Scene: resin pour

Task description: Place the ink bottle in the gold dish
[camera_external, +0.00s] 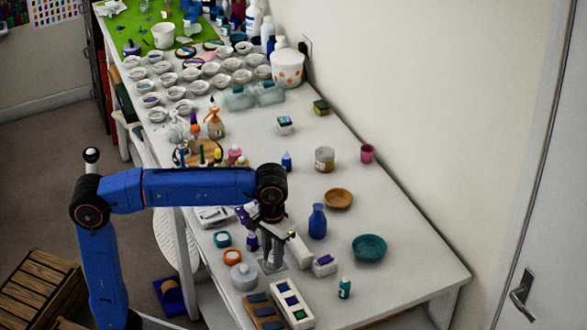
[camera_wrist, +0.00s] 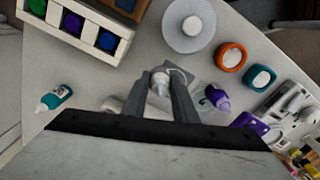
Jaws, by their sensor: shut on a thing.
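My gripper (camera_external: 272,262) points down low over the near part of the table. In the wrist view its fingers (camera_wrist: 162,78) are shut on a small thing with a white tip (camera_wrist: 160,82). I take it to be the ink bottle; its body is mostly hidden between the fingers. The gold dish (camera_external: 338,198), a shallow orange-gold bowl, stands farther up the table, up and to the right of my gripper in the external view. It looks empty and is not visible in the wrist view.
A tall blue vase (camera_external: 318,222) stands between my gripper and the gold dish. A teal bowl (camera_external: 369,248), a teal-bodied bottle (camera_external: 344,289), a white box with coloured compartments (camera_external: 292,303), a grey round lidded pot (camera_external: 244,277) and a purple bottle (camera_wrist: 217,99) are nearby.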

